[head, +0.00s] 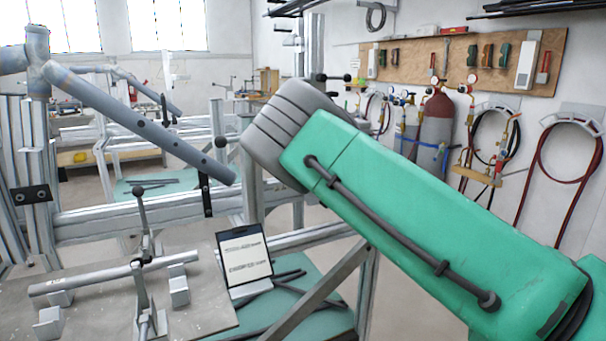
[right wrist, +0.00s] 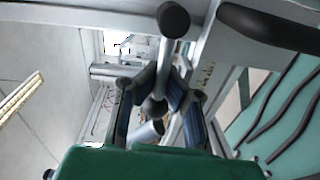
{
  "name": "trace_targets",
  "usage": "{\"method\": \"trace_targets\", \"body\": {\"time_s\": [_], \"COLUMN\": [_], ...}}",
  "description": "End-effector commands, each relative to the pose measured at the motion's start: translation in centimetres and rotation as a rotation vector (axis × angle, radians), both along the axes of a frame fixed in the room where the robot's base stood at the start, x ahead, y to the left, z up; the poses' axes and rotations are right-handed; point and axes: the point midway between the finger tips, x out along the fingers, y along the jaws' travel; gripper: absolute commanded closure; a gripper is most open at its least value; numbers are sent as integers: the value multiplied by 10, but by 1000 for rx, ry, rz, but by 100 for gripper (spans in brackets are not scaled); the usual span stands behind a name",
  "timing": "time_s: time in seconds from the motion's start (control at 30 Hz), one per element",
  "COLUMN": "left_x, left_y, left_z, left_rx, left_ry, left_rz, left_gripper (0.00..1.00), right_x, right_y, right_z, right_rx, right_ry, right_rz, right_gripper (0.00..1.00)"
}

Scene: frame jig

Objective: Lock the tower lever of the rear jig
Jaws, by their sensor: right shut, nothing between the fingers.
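In the right wrist view my right gripper (right wrist: 160,85) is shut, with its dark fingers drawn together and nothing held. A grey lever rod with a black ball knob (right wrist: 173,20) stands right at the fingertips. I cannot tell whether they touch. A second dark ball (right wrist: 155,109) shows between the finger links. In the head view my green right arm hides its gripper and much of the rear. A black-knobbed lever (head: 336,77) shows just above the arm's grey end, beside an upright post. I cannot tell for sure whether it is the tower lever. My left gripper is out of view.
A grey tube with holes (head: 140,130) slants across the left. A front plate (head: 95,312) carries a clamped tube (head: 110,275) and a knobbed clamp lever (head: 140,205). Aluminium beams crowd the middle.

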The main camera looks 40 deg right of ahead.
Motion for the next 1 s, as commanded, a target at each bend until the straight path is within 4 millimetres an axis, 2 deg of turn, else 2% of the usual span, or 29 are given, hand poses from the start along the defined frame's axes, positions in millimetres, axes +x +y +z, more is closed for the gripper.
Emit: {"method": "trace_targets", "body": {"time_s": [0.03, 0.7, 0.73, 0.8, 1.0], "left_x": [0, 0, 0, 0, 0], "left_y": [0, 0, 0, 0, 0], "left_z": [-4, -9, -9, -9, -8], "left_rx": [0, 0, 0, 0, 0], "left_ry": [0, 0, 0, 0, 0], "left_rz": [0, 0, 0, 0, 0], "left_gripper": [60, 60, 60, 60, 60], "right_x": [-3, -3, -3, -3, -1], "right_y": [-1, -1, -1, -1, 0], "right_z": [-12, -15, -15, -14, -10], "right_rx": [-12, -68, -68, -69, -71], "right_ry": [21, 38, 38, 37, 29], "right_rz": [-6, -5, -5, -4, -3], "right_gripper": [100, 100, 94, 70, 70]}}
